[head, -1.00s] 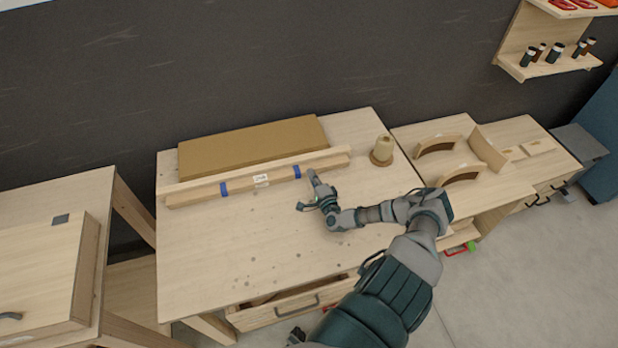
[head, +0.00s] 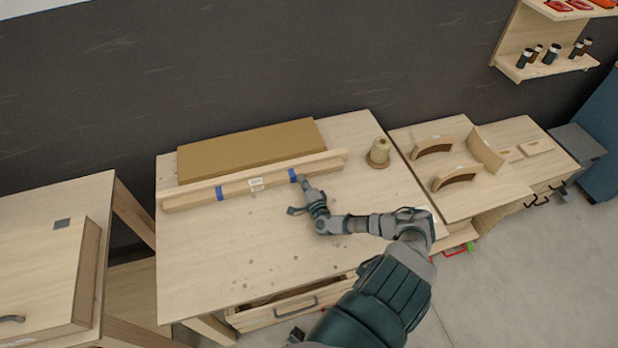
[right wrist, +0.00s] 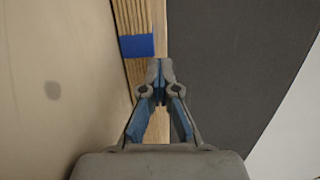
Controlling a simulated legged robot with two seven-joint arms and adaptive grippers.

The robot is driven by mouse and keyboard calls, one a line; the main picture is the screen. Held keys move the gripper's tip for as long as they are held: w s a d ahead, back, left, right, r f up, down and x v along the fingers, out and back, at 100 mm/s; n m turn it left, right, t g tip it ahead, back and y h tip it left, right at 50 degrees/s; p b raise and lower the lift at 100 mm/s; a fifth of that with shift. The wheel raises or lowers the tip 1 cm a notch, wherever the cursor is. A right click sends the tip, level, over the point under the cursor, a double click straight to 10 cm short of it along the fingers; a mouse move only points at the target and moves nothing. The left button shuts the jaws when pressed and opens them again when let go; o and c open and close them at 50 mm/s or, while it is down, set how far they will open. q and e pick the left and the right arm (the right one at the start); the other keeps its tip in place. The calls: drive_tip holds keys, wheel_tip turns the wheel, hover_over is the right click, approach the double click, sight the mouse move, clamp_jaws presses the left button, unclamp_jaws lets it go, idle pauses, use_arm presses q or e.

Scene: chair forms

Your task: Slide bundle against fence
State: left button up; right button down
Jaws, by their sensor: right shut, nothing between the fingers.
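The bundle (head: 240,187) is a long pale wooden strip stack with two blue bands and a white label. It lies lengthwise near the back of the workbench, and its grooved top with one blue band shows in the right wrist view (right wrist: 137,46). The fence (head: 328,156) is a plain wooden rail right behind it; I see no clear gap between them. My right gripper (head: 303,181) is shut and empty at the bundle's right part, by the right blue band. Its fingertips (right wrist: 160,66) are close beside that band; contact is unclear. My left gripper is out of view.
A brown slab (head: 250,147) lies behind the fence. A wooden spool-like piece (head: 379,151) stands at the bench's back right. Curved wooden forms (head: 455,178) stand on the right-hand bench. The workbench surface (head: 220,250) in front of the bundle is clear.

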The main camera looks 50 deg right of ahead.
drive_tip(key=shift+w+d+r+p, duration=0.25)
drive_tip(key=shift+r+p, duration=0.1)
drive_tip(key=shift+p, duration=0.1)
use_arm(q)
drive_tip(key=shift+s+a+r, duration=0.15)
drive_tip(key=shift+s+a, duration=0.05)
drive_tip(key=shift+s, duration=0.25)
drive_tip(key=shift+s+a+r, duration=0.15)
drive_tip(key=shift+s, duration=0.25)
use_arm(e)
drive_tip(key=shift+w+r, duration=0.1)
drive_tip(key=shift+d, duration=0.1)
drive_tip(key=shift+s+a+f, duration=0.2)
drive_tip(key=shift+s, duration=0.25)
drive_tip(key=v, duration=1.1)
drive_tip(key=shift+a+f, duration=0.3)
drive_tip(key=shift+s+a+r, duration=0.1)
drive_tip(key=shift+s+a, duration=0.2)
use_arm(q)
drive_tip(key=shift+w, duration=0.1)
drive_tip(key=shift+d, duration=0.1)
